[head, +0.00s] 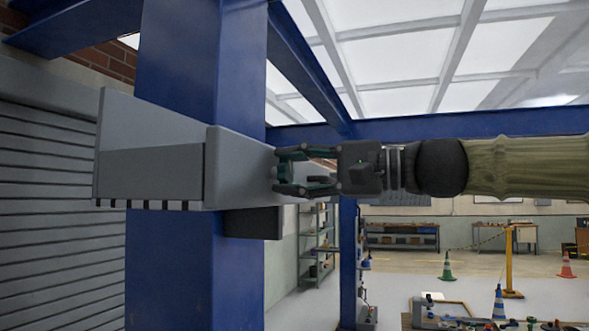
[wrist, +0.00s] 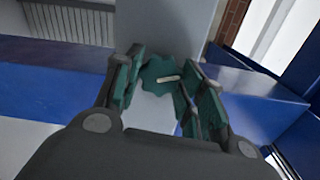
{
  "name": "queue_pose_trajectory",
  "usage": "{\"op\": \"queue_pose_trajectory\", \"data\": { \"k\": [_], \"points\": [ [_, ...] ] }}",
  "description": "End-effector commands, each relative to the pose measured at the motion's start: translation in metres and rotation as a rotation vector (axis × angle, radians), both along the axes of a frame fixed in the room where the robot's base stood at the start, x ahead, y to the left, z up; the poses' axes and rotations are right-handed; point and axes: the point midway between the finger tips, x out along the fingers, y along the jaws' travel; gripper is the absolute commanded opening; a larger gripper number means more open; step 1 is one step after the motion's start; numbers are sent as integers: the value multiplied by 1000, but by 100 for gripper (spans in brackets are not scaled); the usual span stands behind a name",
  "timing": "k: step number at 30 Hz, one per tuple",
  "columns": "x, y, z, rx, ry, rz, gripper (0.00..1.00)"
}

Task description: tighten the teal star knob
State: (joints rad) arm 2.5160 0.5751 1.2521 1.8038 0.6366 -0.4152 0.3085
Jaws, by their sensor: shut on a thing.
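The teal star knob (wrist: 157,74) sits on the face of a grey housing in the wrist view, with a pale bar-shaped mark across it. My gripper (wrist: 160,88) has its two teal-padded fingers on either side of the knob, shut on it. In the head view my gripper (head: 290,171) reaches in from the right, level, with its fingertips at the right face of the grey housing (head: 240,160). The knob itself is mostly hidden by the fingers there.
The housing is mounted on a thick blue column (head: 195,270). A dark block (head: 253,223) juts out below it. A grey roller shutter (head: 55,200) stands at left. Shelves (head: 317,245), cones and a yellow post (head: 509,262) are far behind. The space around my forearm looks clear.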

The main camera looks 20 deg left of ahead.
Motion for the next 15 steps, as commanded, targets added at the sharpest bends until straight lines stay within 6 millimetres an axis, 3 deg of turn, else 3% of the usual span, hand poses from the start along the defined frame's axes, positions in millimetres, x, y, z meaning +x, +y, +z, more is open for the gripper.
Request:
{"op": "queue_pose_trajectory", "data": {
  "k": [15],
  "points": [
    [0,0,0,8,248,0,16]
  ]
}}
